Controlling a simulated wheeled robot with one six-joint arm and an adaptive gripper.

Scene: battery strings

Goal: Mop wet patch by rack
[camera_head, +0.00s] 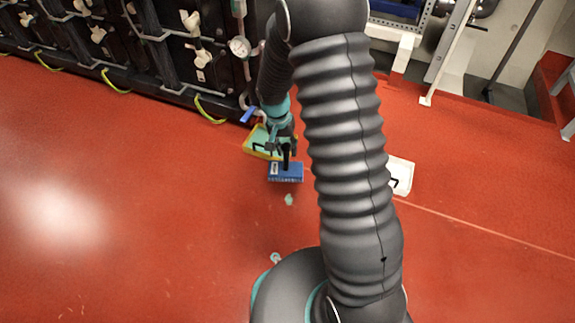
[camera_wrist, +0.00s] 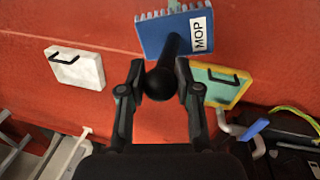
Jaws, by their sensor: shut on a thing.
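The mop is a blue block with a white MOP label and a black handle; its head shows in the wrist view (camera_wrist: 155,38) and the head view (camera_head: 285,177). My gripper (camera_wrist: 160,82) is shut on the black handle, above the mop head. I cannot tell whether the mop touches the floor.
A yellow-rimmed tray with a teal inside (camera_head: 247,146) and black handle sits beside the mop, near the battery rack (camera_head: 150,75). A white box (camera_wrist: 88,72) with a black handle lies on the floor. A blue-handled valve (camera_wrist: 254,130) juts near the tray. Open floor lies left.

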